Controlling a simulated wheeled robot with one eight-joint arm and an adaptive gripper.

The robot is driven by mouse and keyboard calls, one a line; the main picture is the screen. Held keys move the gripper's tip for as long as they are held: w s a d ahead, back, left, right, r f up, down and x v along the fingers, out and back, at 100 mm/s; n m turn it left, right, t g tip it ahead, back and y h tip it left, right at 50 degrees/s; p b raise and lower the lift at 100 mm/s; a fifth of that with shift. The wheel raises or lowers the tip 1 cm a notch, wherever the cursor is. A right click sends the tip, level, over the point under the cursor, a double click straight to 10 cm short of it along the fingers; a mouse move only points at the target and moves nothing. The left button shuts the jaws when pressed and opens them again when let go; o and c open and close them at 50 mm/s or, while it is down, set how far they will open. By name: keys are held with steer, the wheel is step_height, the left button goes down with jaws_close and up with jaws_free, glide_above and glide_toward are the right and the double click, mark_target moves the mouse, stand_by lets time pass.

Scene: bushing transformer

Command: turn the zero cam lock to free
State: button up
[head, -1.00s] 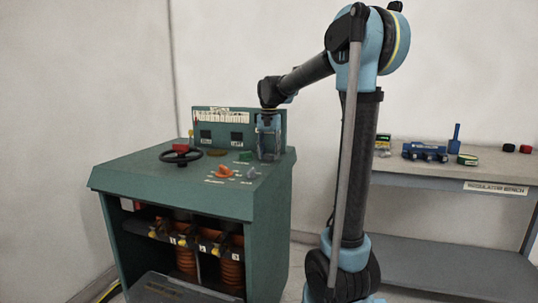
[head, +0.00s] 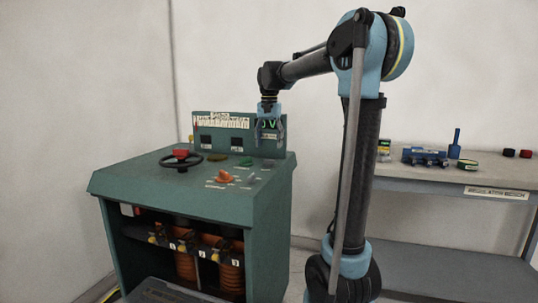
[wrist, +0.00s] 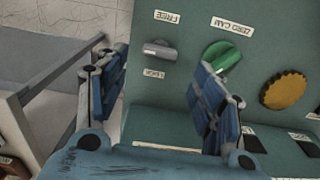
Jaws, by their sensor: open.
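In the wrist view a small grey lever (wrist: 160,50) sits on the green panel between a FREE label (wrist: 168,17) and a LOCK label (wrist: 154,74). It lies roughly crosswise to the line between those labels. A green knob (wrist: 222,60) stands to its right, by the ZERO CAM label (wrist: 232,26). My gripper (wrist: 155,66) is open and empty, with the lever showing between its fingers. The right finger covers part of the green knob. In the head view my gripper (head: 270,128) hangs above the back right of the console, apart from the panel.
The console (head: 150,178) also carries a black handwheel (head: 187,163) and an orange knob (head: 224,177). A yellow disc (wrist: 285,92) lies right of the green knob. A raised back panel (head: 222,142) stands behind. A bench (head: 430,178) with several small items is at the right.

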steer(key=shift+r, duration=2.65)
steer(key=shift+f, duration=0.1)
steer(key=s+d+f+n+t, duration=0.1)
steer(key=s+d+f, duration=0.4)
steer(key=s+f, duration=0.3)
steer(key=s+d+f+n, duration=0.1)
steer(key=s+d+f, duration=0.45)
steer(key=s, duration=0.45)
steer(key=s+d+f+n, duration=0.1)
steer(key=s+d+f, duration=0.1)
steer(key=s+f, duration=0.5)
steer(key=s+d+f+n+t, duration=0.1)
steer(key=s+d+f, duration=0.1)
steer(key=s+f, duration=0.6)
step_height(320, 180, down, 4)
steer(key=shift+d+f, duration=0.1)
steer(key=shift+d, duration=0.2)
steer(key=shift+w, duration=0.1)
